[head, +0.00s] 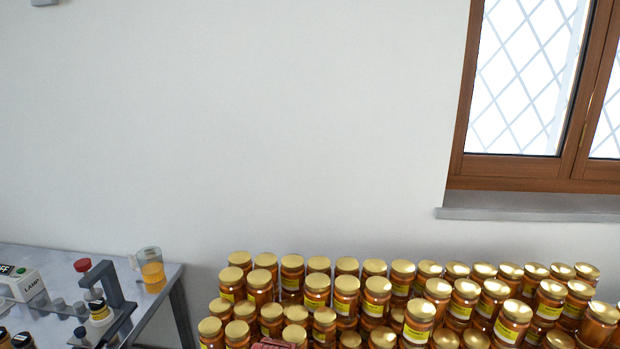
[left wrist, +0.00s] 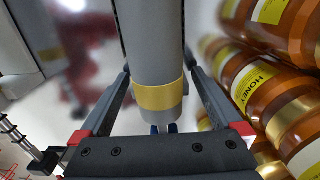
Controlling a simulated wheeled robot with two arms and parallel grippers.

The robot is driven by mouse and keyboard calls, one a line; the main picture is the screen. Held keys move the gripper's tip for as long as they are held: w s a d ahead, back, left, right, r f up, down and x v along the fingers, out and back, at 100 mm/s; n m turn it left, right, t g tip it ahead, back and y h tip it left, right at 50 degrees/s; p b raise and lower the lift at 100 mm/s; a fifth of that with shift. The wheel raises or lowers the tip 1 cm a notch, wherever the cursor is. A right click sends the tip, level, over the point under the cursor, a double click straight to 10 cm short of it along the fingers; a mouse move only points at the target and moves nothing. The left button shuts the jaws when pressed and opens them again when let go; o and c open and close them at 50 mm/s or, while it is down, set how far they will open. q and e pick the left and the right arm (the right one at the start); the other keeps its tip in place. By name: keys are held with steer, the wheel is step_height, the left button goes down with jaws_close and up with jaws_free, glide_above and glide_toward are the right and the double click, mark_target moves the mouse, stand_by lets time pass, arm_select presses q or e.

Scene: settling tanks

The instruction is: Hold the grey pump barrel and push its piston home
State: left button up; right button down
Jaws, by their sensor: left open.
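In the left wrist view a grey cylinder with a yellow band, which looks like the pump barrel (left wrist: 152,45), runs from the top edge down toward the palm of my left gripper (left wrist: 158,74). The gripper's two fingers are open, one on each side of the barrel. Whether either finger touches it I cannot tell. Small blue and grey parts show between the barrel's near end and the palm; I cannot tell whether they belong to the piston. The head view shows neither the barrel nor my grippers. My right gripper is not in view.
Honey jars (left wrist: 262,85) are close on the right in the wrist view. The head view shows many stacked jars (head: 346,297) along the wall. At left, a metal table (head: 60,258) holds a beaker (head: 152,272), a dark stand (head: 108,285) and a lamp box (head: 22,285).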

arm_select(q)
step_height(320, 180, up, 2)
steer(key=shift+w, duration=0.1)
step_height(320, 180, up, 10)
steer(key=shift+f, duration=0.1)
stand_by(0.3)
steer(key=shift+s, duration=0.2)
